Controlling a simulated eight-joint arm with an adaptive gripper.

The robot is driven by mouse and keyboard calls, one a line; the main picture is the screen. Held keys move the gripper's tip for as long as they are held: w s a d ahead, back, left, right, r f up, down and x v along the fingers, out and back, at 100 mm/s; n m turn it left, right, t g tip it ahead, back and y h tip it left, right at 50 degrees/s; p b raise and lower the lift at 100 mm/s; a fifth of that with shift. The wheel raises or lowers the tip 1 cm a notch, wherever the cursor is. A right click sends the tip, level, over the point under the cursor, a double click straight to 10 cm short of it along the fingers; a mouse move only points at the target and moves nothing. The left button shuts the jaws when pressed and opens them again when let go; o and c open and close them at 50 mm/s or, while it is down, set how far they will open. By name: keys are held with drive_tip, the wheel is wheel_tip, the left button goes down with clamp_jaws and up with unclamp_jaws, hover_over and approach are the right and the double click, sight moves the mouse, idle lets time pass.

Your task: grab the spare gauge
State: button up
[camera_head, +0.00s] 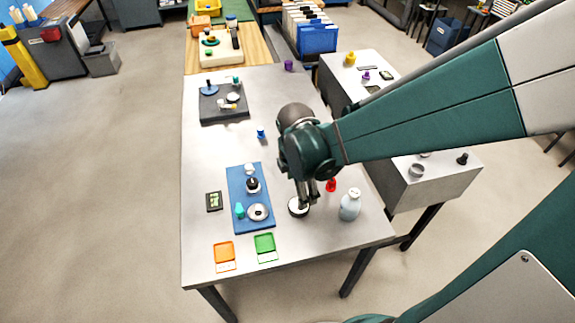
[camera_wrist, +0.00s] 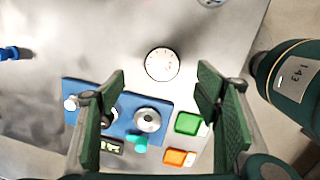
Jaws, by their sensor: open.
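The gauge (camera_head: 297,210) is a round, white-faced dial with a dark rim, lying on the bare grey table to the right of a blue mat. In the wrist view the gauge (camera_wrist: 161,64) shows small marks on its face and lies clear, just beyond the fingertips and centred between them. My gripper (camera_head: 304,197) points down over it, and its fingers partly cover it in the head view. In the wrist view my gripper (camera_wrist: 162,78) has its two green fingers wide apart with nothing between them. The exact height above the gauge is hard to tell.
A labelled bottle (camera_head: 349,205) and a red object (camera_head: 331,185) stand close on the right. Orange (camera_head: 225,255) and green (camera_head: 265,246) trays lie near the front edge.

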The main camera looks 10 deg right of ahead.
sight(297, 206)
drive_tip(key=shift+w+a+f+n+g, duration=0.1)
drive_tip(key=shift+a+f+n+g, duration=0.05)
drive_tip(key=shift+f+n, duration=0.45)
drive_tip(key=shift+a+f+n+g, duration=0.15)
drive_tip(key=shift+f+n, duration=0.3)
drive_tip(key=shift+n, duration=0.15)
drive_tip(key=shift+f, duration=0.15)
drive_tip(key=shift+d+f, duration=0.15)
drive_tip(key=shift+f, duration=1)
drive_tip(key=shift+w+d+f+b, duration=0.15)
drive_tip(key=shift+f+b, duration=0.3)
drive_tip(key=shift+f, duration=0.85)
drive_tip(key=shift+d+f+b, duration=0.1)
drive_tip(key=shift+f+b, duration=0.3)
drive_tip(key=shift+f, duration=0.9)
drive_tip(key=c, duration=1)
